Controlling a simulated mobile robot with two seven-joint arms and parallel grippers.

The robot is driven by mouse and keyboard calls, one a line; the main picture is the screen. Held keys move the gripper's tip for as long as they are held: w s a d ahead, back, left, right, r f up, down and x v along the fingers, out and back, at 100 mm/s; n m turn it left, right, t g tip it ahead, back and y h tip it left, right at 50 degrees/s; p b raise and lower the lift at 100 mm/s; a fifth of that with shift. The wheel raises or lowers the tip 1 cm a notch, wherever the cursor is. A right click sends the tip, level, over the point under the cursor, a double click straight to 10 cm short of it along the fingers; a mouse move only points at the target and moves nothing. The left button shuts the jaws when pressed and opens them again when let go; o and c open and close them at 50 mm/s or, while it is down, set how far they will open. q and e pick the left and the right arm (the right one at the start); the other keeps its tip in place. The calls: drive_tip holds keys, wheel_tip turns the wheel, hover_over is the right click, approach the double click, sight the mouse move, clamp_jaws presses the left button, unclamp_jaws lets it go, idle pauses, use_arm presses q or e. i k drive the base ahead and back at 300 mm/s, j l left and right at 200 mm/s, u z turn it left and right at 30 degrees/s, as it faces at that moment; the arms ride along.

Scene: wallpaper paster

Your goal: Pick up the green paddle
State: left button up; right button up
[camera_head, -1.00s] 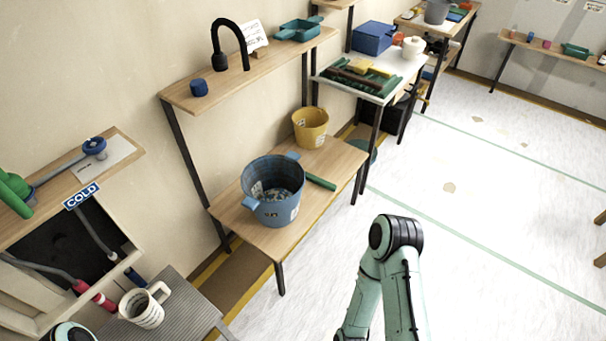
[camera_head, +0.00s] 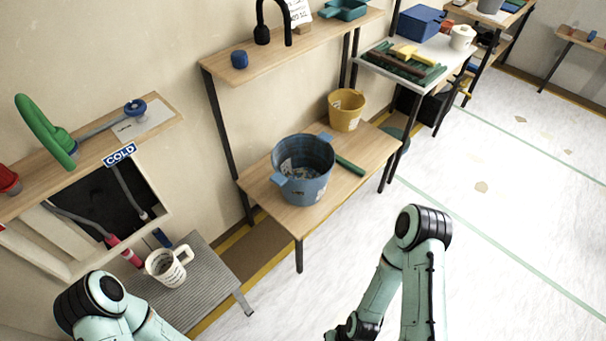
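A dark green stick (camera_head: 349,165), which looks like the green paddle, lies flat on the low wooden table (camera_head: 262,190), just right of the blue bucket (camera_head: 303,172). Part of it may be hidden by the bucket. My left arm shows at the lower left and my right arm at the lower middle, in front of the table. Both grippers are out of view. No part of my arms touches the stick.
A yellow bucket (camera_head: 346,110) stands behind the stick. A grey ribbed stand (camera_head: 205,290) with a white mug (camera_head: 167,267) is at the lower left. A wooden shelf (camera_head: 290,55) hangs above the table. The floor (camera_head: 490,240) to the right is mostly clear.

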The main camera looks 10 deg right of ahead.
sight(342, 161)
drive_tip(key=l+u, duration=0.1)
drive_tip(key=u, duration=0.4)
drive_tip(key=l+u, duration=0.35)
drive_tip(key=l, duration=0.15)
drive_tip(key=l+u, duration=0.35)
drive_tip(key=l, duration=0.15)
drive_tip(key=k+l+u, duration=0.1)
drive_tip(key=l, duration=0.25)
drive_tip(key=l+u, duration=0.1)
drive_tip(key=l, duration=0.25)
drive_tip(key=k+l, duration=0.15)
drive_tip(key=l, duration=0.15)
drive_tip(key=k+l+u, duration=0.1)
drive_tip(key=l, duration=0.95)
drive_tip(key=i+l, duration=0.2)
drive_tip(key=l, duration=0.2)
